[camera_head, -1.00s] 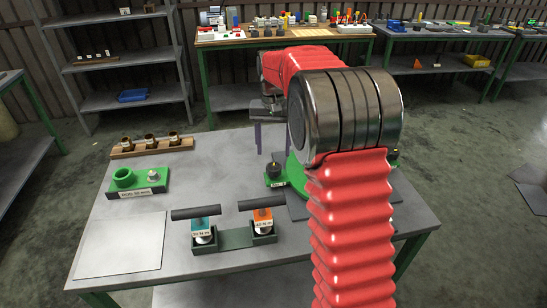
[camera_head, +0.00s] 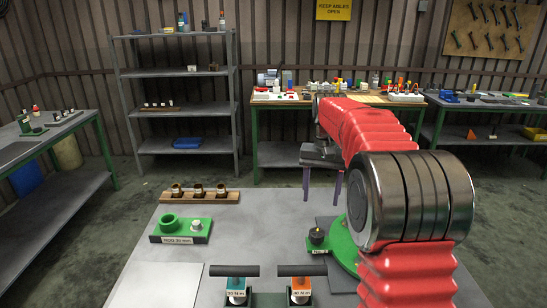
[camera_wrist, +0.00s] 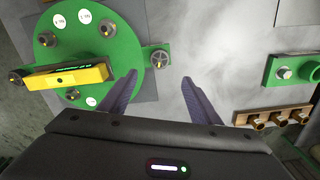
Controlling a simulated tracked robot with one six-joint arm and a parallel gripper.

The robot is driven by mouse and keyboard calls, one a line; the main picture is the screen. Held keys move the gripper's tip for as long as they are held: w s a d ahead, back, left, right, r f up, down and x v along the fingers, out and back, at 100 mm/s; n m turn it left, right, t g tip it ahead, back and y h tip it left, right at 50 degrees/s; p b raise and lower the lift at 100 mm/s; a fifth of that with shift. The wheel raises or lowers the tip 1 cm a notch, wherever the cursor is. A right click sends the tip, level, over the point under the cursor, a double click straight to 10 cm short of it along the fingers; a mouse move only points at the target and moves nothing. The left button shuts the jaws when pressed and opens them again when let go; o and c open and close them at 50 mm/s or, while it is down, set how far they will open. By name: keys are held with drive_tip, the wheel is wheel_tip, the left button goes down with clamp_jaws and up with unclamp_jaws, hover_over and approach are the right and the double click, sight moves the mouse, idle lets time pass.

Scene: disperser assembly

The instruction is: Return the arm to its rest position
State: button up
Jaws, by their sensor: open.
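A green round fixture (camera_wrist: 85,55) with a yellow bar (camera_wrist: 65,77) lies to the left of the fingers there. In the head view the fixture (camera_head: 343,245) is partly hidden behind my arm.
A green block (camera_head: 180,230) and a wooden rack with brass cups (camera_head: 199,197) stand on the table's left. Teal-topped (camera_head: 236,284) and orange-topped (camera_head: 300,284) handled parts stand at the front. A shelf (camera_head: 175,103) and cluttered benches (camera_head: 340,100) line the wall.

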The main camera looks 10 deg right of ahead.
drive_tip(key=s+a+n, duration=0.1)
drive_tip(key=s+a, duration=0.1)
drive_tip(key=s, duration=0.4)
drive_tip(key=s+a+f+n+t, duration=0.1)
drive_tip(key=s+a, duration=0.1)
drive_tip(key=s, duration=0.3)
drive_tip(key=s+a+f+n+t, duration=0.1)
drive_tip(key=s+a, duration=0.2)
drive_tip(key=s, duration=0.3)
drive_tip(key=shift+s+a, duration=0.1)
drive_tip(key=shift+s, duration=0.25)
drive_tip(key=s+a+r+n+t, duration=0.2)
drive_tip(key=s+a, duration=0.3)
drive_tip(key=s, duration=0.9)
drive_tip(key=shift+a+r+t, duration=0.15)
drive_tip(key=shift+t, duration=0.65)
